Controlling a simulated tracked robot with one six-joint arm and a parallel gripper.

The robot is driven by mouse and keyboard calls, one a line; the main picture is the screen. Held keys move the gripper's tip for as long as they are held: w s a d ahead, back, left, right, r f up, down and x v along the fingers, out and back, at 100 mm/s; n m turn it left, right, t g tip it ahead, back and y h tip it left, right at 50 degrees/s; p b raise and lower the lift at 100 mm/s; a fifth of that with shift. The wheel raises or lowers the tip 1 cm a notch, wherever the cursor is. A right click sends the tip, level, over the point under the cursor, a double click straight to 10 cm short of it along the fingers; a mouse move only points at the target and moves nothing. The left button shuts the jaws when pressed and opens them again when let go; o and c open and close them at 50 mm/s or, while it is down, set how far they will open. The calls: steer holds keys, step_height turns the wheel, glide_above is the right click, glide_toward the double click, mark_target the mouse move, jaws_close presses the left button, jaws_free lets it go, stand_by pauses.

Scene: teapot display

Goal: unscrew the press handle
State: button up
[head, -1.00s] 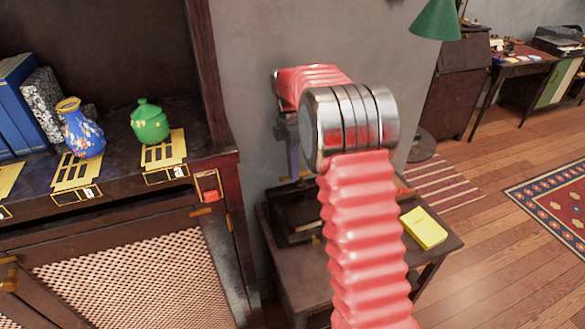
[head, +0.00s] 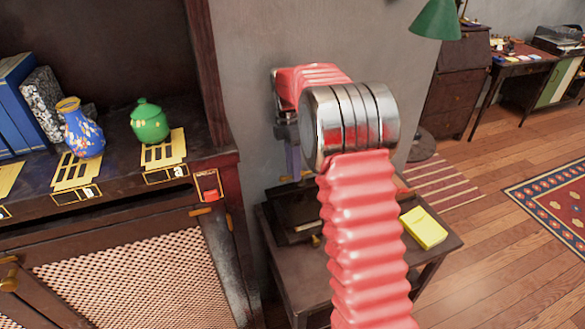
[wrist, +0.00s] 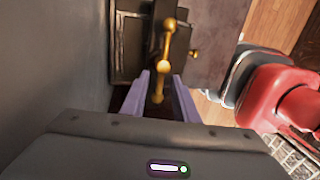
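The press handle (wrist: 164,68) is a brass bar with round knobs, seen from above in the wrist view. It lies over the dark press (wrist: 128,45), which stands on a small table. My gripper (wrist: 162,78) has two purple fingers, spread apart on either side of the lower end of the handle. I see dark gaps between that end and the fingers, and cannot tell its depth relative to the tips. In the head view my gripper (head: 292,172) points down above the press (head: 290,215). My red arm hides part of the press and table there.
The small dark table (head: 290,262) holds a yellow pad (head: 424,228) at its right. A grey wall (head: 250,90) is close behind my gripper. A cabinet (head: 120,215) at left bears a green teapot (head: 149,122) and a blue vase (head: 82,130). Open wooden floor (head: 500,270) lies to the right.

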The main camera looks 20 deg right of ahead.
step_height(320, 180, up, 7)
steer(key=w, duration=0.1)
steer(key=shift+w, duration=0.25)
steer(key=shift+r, duration=0.15)
stand_by(0.5)
